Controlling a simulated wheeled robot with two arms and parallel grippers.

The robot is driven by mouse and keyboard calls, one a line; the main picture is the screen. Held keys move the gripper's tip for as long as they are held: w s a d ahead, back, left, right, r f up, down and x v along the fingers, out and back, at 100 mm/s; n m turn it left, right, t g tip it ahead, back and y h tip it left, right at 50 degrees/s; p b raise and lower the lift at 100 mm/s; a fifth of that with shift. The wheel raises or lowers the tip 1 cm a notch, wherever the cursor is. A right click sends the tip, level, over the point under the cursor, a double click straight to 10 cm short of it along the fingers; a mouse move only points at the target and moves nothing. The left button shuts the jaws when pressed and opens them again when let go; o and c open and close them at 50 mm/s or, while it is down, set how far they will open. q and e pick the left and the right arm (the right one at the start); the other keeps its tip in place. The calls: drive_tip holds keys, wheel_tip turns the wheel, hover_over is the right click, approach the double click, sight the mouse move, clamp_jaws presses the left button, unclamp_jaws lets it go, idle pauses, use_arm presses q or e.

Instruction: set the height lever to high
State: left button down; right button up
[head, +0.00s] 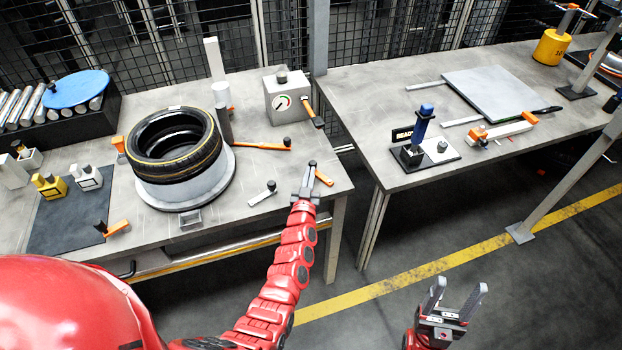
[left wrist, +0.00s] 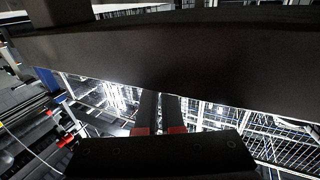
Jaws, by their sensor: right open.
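No readable label marks which lever is the height lever. An orange lever piece (head: 323,178) lies by the right front corner of the left table, right beside my left gripper (head: 310,168). A dark knob seems to be at that gripper's fingertips. In the left wrist view the fingers (left wrist: 160,110) are close together with a narrow gap, under a large dark bar (left wrist: 150,55); I cannot tell whether they hold anything. Another orange lever (head: 262,146) with a black knob lies behind, beside the tyre. My right gripper (head: 458,300) is open and empty over the floor.
A tyre (head: 175,145) sits on a round grey stand. A gauge box (head: 288,97) with an orange lever (head: 310,106) stands at the back. A small knobbed lever (head: 263,192) lies left of my left gripper. The right table (head: 370,110) holds a blue-handled joystick (head: 424,120).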

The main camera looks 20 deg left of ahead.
use_arm(q)
drive_tip(key=b, duration=0.2)
drive_tip(key=w+a+f+m+h+b, duration=0.1)
drive_tip(key=b, duration=0.2)
drive_tip(key=shift+a+t+h+b, duration=0.2)
drive_tip(key=shift+t+h+b, duration=0.1)
drive_tip(key=shift+b, duration=0.05)
drive_tip(key=d+m+h+b, duration=0.1)
drive_tip(key=b, duration=0.2)
drive_tip(key=m+h+b, duration=0.1)
drive_tip(key=b, duration=0.3)
drive_tip(key=shift+d+r+h, duration=0.2)
drive_tip(key=shift+d+h, duration=0.15)
drive_tip(key=shift+h, duration=0.05)
drive_tip(key=shift+w+r+b, duration=0.15)
drive_tip(key=shift+w+b, duration=0.2)
drive_tip(key=shift+b, duration=0.1)
drive_tip(key=shift+r, duration=0.1)
